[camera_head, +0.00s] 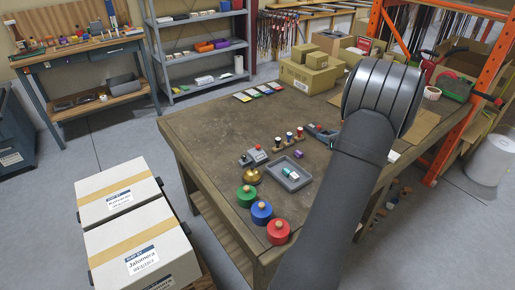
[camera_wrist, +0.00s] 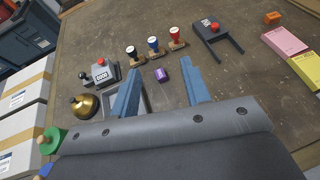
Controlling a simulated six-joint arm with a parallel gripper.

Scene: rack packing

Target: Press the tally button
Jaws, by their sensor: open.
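A grey tally box with a red button (camera_wrist: 101,62), a pale number window and a black knob at its side sits on the workbench; it also shows in the head view (camera_head: 254,157). A second grey device with a red button (camera_wrist: 214,27) and two dark prongs stands farther right in the wrist view. My gripper (camera_wrist: 159,66) is open and empty, its two blue fingers apart above the bench. The tally box is left of the left finger, not touching it. A small purple block (camera_wrist: 161,75) shows between the fingers, below them.
Three stamps (camera_wrist: 153,46) stand beyond the fingers. A brass bell (camera_wrist: 84,106) is close to the tally box. A grey tray (camera_head: 303,184) and green, blue and red (camera_head: 278,233) knobbed pots line the bench's near side. Bare bench (camera_head: 205,130) lies left of the tally box.

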